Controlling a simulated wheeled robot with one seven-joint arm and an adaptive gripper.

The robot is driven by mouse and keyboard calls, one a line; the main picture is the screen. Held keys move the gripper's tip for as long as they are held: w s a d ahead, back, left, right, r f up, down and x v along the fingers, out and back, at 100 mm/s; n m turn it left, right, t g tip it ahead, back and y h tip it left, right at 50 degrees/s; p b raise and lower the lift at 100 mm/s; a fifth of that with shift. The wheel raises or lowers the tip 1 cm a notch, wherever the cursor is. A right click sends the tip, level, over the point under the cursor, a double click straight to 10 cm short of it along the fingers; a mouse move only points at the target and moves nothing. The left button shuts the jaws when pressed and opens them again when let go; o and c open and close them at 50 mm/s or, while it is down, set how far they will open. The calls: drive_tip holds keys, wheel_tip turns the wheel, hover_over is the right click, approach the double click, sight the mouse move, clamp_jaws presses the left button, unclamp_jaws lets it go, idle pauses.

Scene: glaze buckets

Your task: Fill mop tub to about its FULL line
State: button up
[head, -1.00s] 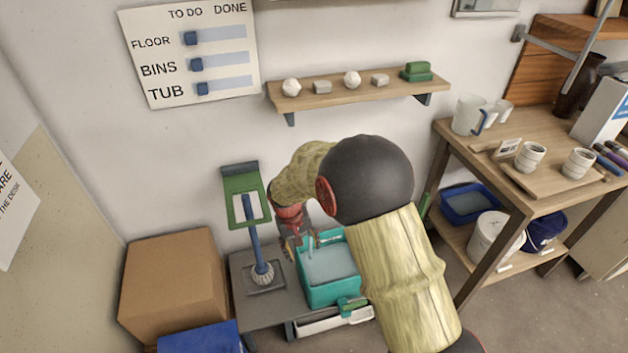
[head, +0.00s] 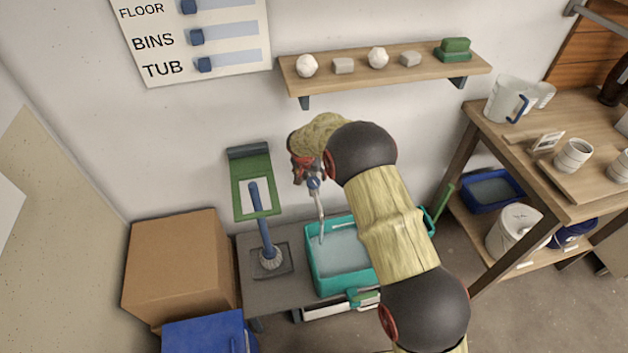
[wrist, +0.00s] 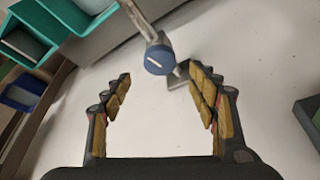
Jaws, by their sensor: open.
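The teal mop tub (head: 311,272) stands below the tap on a low grey bench, with pale water inside. I cannot make out its FULL line, and my arm covers part of its right side. The metal tap (head: 320,208) rises over the tub's left part; its round blue knob (wrist: 159,60) has a white bar mark. My gripper (head: 311,177) is open and empty beside the knob. In the wrist view, the knob shows between and just beyond the fingertips (wrist: 160,74), with no visible contact. I cannot tell whether water is running.
A mop or brush with a blue handle (head: 262,225) stands left of the tub under a green frame (head: 239,190). A cardboard box (head: 178,265) and blue bin (head: 207,335) are further left. A wall shelf (head: 385,75) is above; a wooden table (head: 520,165) is at right.

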sight(313, 181)
drive_tip(key=b+x, duration=0.1)
drive_tip(key=x, duration=0.5)
drive_tip(key=shift+f+b, duration=0.2)
drive_tip(key=shift+b, duration=0.15)
drive_tip(key=shift+c, duration=0.9)
drive_tip(key=c, duration=1)
drive_tip(key=shift+o, duration=0.2)
